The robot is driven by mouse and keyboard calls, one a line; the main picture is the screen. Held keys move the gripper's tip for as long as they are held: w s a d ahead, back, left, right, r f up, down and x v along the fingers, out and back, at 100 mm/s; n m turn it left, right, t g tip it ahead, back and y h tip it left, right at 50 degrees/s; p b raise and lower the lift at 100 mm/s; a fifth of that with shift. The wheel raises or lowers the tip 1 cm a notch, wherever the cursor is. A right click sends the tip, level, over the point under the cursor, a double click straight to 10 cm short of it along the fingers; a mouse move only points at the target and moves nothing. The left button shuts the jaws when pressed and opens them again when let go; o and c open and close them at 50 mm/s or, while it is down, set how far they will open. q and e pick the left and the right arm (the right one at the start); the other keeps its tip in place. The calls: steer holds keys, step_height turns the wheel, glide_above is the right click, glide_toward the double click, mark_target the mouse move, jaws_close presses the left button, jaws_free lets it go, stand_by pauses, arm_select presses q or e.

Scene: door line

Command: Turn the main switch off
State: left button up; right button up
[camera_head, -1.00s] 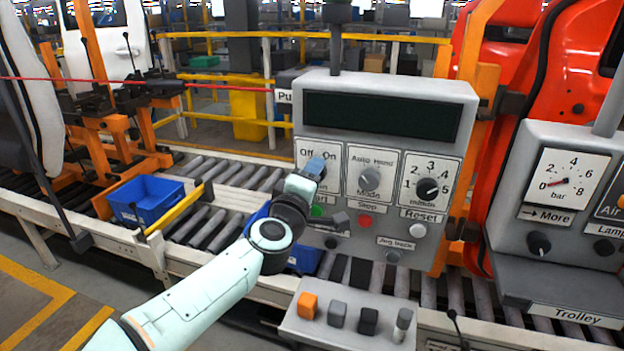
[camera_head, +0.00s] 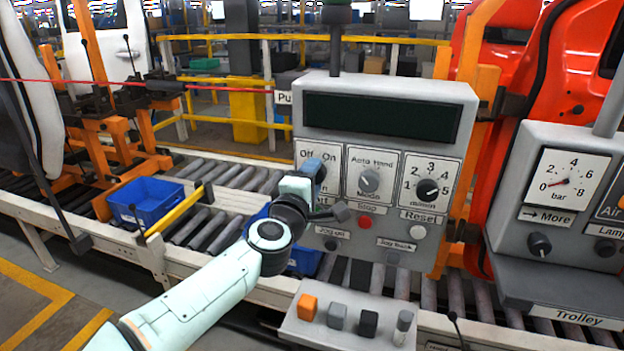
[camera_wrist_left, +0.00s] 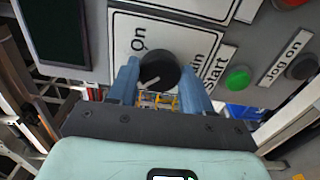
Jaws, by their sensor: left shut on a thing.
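The main switch is a black rotary knob on the Off/On plate (camera_head: 306,152) of the grey control panel (camera_head: 385,88). In the head view my left gripper (camera_head: 314,170) covers the knob. In the left wrist view the black knob (camera_wrist_left: 159,70) with a pale pointer line sits between the two blue fingers of my left gripper (camera_wrist_left: 160,85). The gripper is shut on the knob. The pointer lies slanted in that view; "On" shows beside the knob, and "Off" is out of that view. My right gripper is not in view.
Right of the switch are the Auto/Hand mode knob (camera_head: 369,181) and the m/min dial (camera_head: 427,188). Below are the red Stop button (camera_head: 365,222), the white Reset button (camera_head: 417,231) and the green Start button (camera_wrist_left: 237,79). A gauge panel (camera_head: 560,200) stands at the right.

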arm_select(q)
steer(key=o, duration=1)
steer(key=shift+o, duration=0.2)
steer(key=b+v, duration=0.2)
steer(key=v, duration=1.1)
steer(key=shift+s, duration=0.2)
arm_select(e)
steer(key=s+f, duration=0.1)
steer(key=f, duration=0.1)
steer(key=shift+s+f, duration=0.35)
